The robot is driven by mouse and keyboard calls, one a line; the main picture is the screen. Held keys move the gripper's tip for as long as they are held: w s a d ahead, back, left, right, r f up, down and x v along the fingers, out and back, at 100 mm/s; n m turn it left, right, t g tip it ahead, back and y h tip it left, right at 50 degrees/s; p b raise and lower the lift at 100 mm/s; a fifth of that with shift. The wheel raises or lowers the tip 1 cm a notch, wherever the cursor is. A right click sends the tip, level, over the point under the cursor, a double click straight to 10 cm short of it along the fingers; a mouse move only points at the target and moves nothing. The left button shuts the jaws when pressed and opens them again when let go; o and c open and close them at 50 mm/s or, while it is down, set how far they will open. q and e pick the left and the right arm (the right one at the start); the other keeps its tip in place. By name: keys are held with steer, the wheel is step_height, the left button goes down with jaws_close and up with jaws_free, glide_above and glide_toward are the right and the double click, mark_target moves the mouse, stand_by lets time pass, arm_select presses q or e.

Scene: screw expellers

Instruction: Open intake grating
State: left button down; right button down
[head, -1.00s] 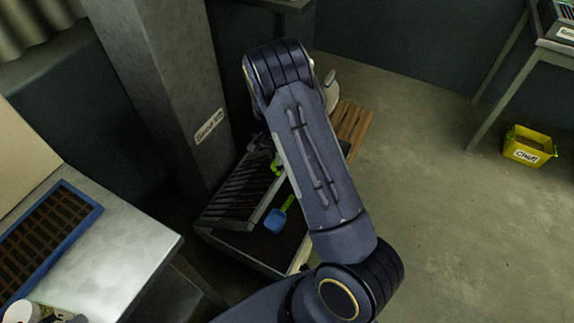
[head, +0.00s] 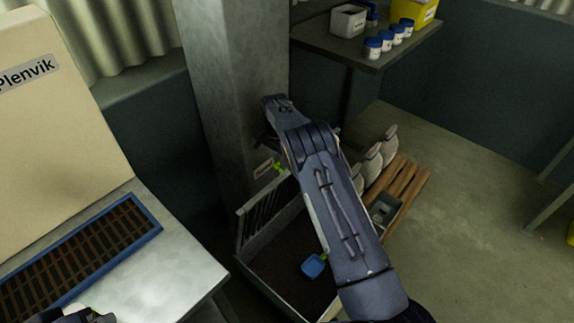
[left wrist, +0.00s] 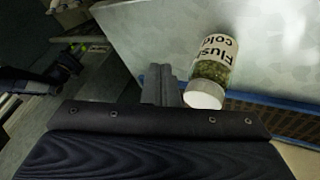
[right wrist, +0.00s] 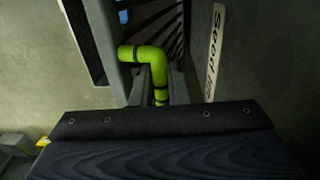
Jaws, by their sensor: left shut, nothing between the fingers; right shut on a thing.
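The intake grating (head: 268,216) is a grey slatted panel over a floor box by the column. It stands tilted steeply up on the box's left side, so the dark inside (head: 285,258) shows. A bright green bent handle (head: 279,168) is at its upper edge; it fills the middle of the right wrist view (right wrist: 150,56). My right gripper (right wrist: 150,88) is shut on this green handle. In the head view my right arm hides its fingers. My left gripper (left wrist: 162,84) is shut and empty above the metal table, close to a labelled jar (left wrist: 213,68).
A blue scoop (head: 314,266) lies in the box. The column (head: 228,90) stands behind the grating. A shelf with blue-lidded jars (head: 373,48) juts out above right. Sacks (head: 373,163) and a wooden pallet (head: 408,185) lie right of the box. A blue-framed tray (head: 150,232) is on the left table.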

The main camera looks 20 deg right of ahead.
steer(key=shift+w+a+f, duration=0.1)
steer(key=shift+w+a, duration=0.05)
steer(key=shift+a, duration=0.05)
stand_by(0.3)
steer(key=c, duration=1.4)
jaws_free()
steer(key=shift+w+r, duration=0.1)
steer(key=shift+r, duration=0.1)
step_height(320, 180, up, 8)
steer(key=shift+w+f, duration=0.2)
steer(key=shift+s+f, duration=0.1)
